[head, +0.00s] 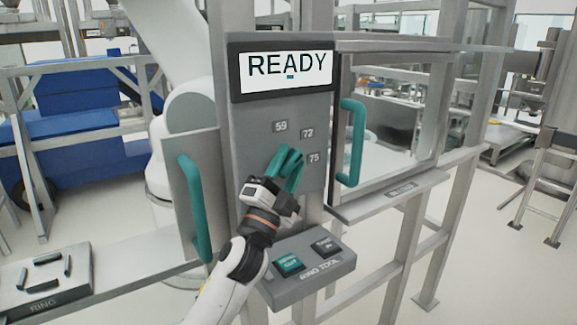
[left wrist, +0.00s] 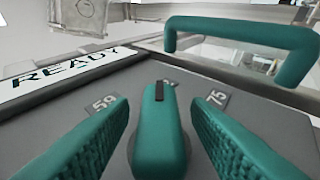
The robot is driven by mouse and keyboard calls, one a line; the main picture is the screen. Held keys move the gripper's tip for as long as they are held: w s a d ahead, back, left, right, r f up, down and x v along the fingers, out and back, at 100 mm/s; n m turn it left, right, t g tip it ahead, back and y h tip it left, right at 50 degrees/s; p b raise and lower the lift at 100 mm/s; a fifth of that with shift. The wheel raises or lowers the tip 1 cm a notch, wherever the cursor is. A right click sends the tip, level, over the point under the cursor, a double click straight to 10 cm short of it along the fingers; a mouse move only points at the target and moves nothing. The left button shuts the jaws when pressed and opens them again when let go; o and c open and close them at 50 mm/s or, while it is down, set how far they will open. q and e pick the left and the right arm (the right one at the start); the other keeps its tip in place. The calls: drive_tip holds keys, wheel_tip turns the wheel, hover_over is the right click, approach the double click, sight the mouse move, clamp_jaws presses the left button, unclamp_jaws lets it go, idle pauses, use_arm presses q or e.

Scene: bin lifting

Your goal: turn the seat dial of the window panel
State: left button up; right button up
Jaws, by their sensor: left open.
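The seat dial (left wrist: 160,135) is a teal elongated knob on the grey window panel (head: 250,130). Its dark pointer mark faces the middle label (left wrist: 168,85), which it partly hides; in the head view that label (head: 307,133) reads 72. Labels 59 (head: 280,126) and 75 (head: 314,158) flank it. My left gripper (head: 287,165) is open at the dial. In the left wrist view its teal ribbed fingers (left wrist: 160,120) stand on either side of the knob with visible gaps. In the head view the fingers largely hide the dial. My right gripper is not in view.
A READY screen (head: 290,71) sits above the dial. A teal door handle (head: 352,143) stands close at right, another teal handle (head: 194,208) at left. A button box labelled RING TOOL (head: 308,275) juts out below. A ring tray (head: 45,290) lies at lower left.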

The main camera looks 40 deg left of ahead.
sight(283, 177)
use_arm(q)
drive_tip(key=b+v, duration=0.2)
drive_tip(key=v, duration=0.5)
drive_tip(key=shift+s+f, duration=0.1)
drive_tip(key=shift+f, duration=0.1)
